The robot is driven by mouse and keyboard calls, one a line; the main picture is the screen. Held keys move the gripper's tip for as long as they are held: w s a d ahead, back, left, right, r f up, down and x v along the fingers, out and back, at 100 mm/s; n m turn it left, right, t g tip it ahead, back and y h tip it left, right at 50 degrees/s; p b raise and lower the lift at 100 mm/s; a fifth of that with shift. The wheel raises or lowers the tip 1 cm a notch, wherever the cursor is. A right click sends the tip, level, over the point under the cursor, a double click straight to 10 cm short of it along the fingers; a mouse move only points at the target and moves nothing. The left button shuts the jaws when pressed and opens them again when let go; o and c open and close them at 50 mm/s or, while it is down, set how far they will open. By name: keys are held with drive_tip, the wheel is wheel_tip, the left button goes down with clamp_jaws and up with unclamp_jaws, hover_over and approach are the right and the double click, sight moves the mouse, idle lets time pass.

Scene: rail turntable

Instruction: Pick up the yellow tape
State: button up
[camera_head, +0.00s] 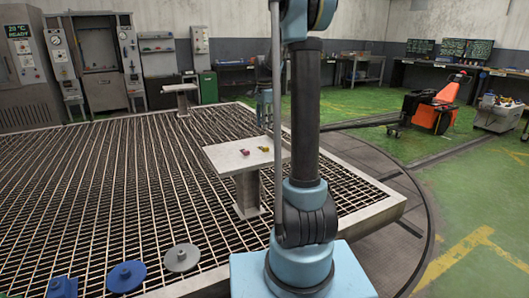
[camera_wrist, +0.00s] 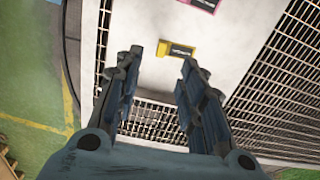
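The yellow tape (camera_wrist: 176,49) lies on a pale pedestal table (camera_wrist: 230,48) in the wrist view, a small yellow block with a dark label. In the head view it is a tiny yellow spot (camera_head: 264,149) on the tabletop (camera_head: 225,160). My gripper (camera_wrist: 160,62) is open and empty, its two fingers spread, with the tape just beyond the fingertips in the picture. The tape is not between the fingers. In the head view my gripper is partly hidden behind my arm.
A pink item (camera_wrist: 203,4) lies near the tape, cut off by the top edge in the wrist view; it shows in the head view too (camera_head: 245,152). Metal grating (camera_head: 110,190) surrounds the table. An orange pallet truck (camera_head: 430,110) stands far right.

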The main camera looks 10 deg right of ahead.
hover_over(264, 148)
wheel_tip(264, 148, down, 8)
drive_tip(key=shift+d+r, duration=0.1)
drive_tip(key=shift+r, duration=0.1)
drive_tip(key=shift+w+f, duration=0.2)
drive_tip(key=shift+f, duration=1.1)
drive_tip(key=shift+w+f, duration=0.2)
drive_tip(key=shift+f, duration=1.1)
drive_tip(key=c, duration=0.8)
